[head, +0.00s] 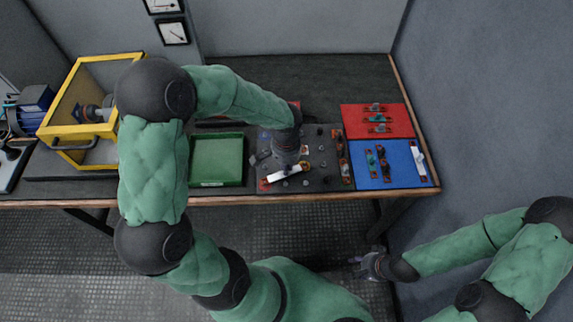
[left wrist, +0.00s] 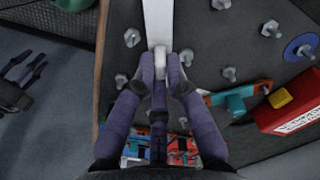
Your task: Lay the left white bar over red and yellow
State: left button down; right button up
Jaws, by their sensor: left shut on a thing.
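My left gripper (head: 286,160) is over the dark board (head: 324,172) with metal posts, shut on a white bar (head: 285,173). In the left wrist view my left gripper (left wrist: 160,62) pinches one end of the white bar (left wrist: 158,18), which extends away above the board. In the head view a red piece (head: 264,184) is at the bar's left end and a small yellow-orange piece (head: 306,166) near its right end. I cannot tell whether the bar touches the posts. My right gripper (head: 366,264) is open and empty in front of the table.
A second white bar (head: 418,158) lies on the blue mat (head: 398,178). A red mat (head: 354,118) with small parts is behind it. A green tray (head: 217,183) stands left of the board. The left wrist view shows a red box (left wrist: 298,108) and blue disc (left wrist: 300,46).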

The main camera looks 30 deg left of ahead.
pick_arm(q)
jog(key=shift+s+f, duration=0.15)
jog(key=shift+f, duration=0.25)
jog(key=c, duration=1.2)
grip_release()
jog(key=shift+r, duration=0.1)
jog(key=shift+w+r, duration=0.2)
jog(key=shift+r, duration=0.3)
notch_tip(320, 180, up, 11)
jog(key=shift+s, duration=0.15)
